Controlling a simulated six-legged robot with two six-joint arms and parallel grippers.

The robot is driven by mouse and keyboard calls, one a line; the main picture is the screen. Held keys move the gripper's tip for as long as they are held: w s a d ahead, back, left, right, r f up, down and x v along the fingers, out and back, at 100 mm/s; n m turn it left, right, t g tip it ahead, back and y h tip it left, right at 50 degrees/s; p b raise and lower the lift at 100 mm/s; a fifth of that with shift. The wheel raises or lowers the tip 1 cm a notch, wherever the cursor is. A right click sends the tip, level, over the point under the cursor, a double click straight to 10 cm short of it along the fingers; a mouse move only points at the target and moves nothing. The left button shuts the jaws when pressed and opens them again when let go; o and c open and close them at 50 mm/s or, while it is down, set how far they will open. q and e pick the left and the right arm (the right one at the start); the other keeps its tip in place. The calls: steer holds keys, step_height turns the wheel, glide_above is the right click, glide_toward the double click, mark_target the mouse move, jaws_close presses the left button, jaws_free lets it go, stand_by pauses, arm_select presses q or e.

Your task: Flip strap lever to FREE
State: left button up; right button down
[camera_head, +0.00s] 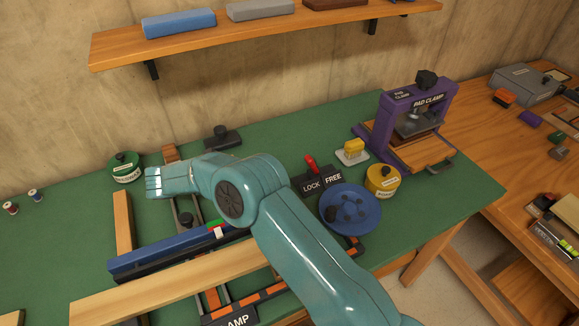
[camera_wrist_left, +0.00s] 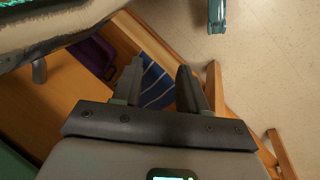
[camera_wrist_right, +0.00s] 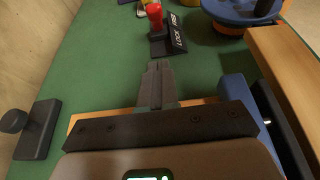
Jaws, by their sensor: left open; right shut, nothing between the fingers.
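The strap lever (camera_head: 311,163) has a red grip and stands on a black plate (camera_head: 318,182) marked LOCK at left and FREE at right. In the head view its grip leans slightly left, toward the LOCK side. In the right wrist view the red lever (camera_wrist_right: 154,16) is at top centre, ahead of my right gripper (camera_wrist_right: 160,66). That gripper is shut and empty, apart from the lever, over the green bench. My right arm hides it in the head view. My left gripper (camera_wrist_left: 161,78) is open and empty, above wooden furniture and a blue striped item (camera_wrist_left: 157,82).
A blue wheel (camera_head: 350,208) stands right of the lever, with a yellow tin (camera_head: 382,180) and yellow-topped block (camera_head: 353,150) close by. The purple pad clamp (camera_head: 388,130) is farther right. A dark knobbed block (camera_wrist_right: 36,130) and blue bar (camera_wrist_right: 240,95) flank the right gripper.

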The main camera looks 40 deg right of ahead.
steer(key=s, duration=0.1)
steer(key=p, duration=0.2)
glide_toward(312, 165)
steer(key=f, duration=0.1)
steer(key=d+f, duration=0.1)
steer(key=f, duration=0.1)
steer(key=shift+s+f, duration=0.1)
steer(key=shift+f, duration=0.1)
steer(key=d, duration=0.2)
steer(key=d+r+p, duration=0.1)
steer(key=shift+s, duration=0.3)
steer(key=shift+s+d+r, duration=0.2)
steer(key=shift+w+f, duration=0.1)
steer(key=shift+w, duration=0.1)
arm_select(q)
steer(key=r, duration=0.3)
steer(key=shift+s+d+r, duration=0.1)
steer(key=shift+s+d, duration=0.1)
steer(key=shift+s, duration=0.2)
